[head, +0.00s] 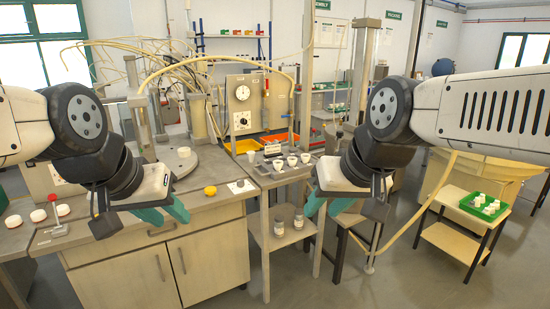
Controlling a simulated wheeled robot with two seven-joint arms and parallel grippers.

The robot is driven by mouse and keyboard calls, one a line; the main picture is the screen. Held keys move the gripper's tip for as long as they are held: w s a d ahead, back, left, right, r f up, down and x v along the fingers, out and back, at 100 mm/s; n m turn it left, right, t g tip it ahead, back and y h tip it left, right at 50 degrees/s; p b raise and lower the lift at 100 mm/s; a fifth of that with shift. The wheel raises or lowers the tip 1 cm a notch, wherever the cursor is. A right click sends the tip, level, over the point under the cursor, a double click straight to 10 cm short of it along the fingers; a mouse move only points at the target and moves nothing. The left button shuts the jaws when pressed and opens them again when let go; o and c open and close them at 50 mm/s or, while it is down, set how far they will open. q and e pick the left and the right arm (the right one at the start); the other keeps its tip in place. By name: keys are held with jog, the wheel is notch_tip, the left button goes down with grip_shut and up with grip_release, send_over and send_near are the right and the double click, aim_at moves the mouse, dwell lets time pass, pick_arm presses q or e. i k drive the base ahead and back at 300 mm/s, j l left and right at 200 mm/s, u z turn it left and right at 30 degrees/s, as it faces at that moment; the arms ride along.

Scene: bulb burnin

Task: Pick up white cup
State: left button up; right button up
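Several small white cups stand on the narrow grey side table (253,177) in the middle of the head view: one at left (278,164), one in the middle (292,160) and one at right (305,157). Another small white piece (183,152) sits on the round grey plate on the left bench. My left gripper (166,211) is in front of the left bench, with its teal fingers apart and nothing seen between them. My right gripper (328,205) is to the right of and nearer than the side table, its teal fingers apart and empty.
Two jars stand on the side table's lower shelf. A green tray (484,206) with white pieces is on a low stand at right. Floor between is open.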

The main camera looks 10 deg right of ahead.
aim_at(251, 157)
jog(key=i+l+u, duration=0.2)
jog(key=i, duration=0.35)
jog(key=i+l+u, duration=0.15)
jog(key=i, duration=0.4)
jog(key=i+l+u, duration=0.2)
jog(key=i+l, duration=0.15)
jog(key=i, duration=0.15)
jog(key=i+l+u, duration=0.2)
jog(key=i+l, duration=0.2)
jog(key=i, duration=0.1)
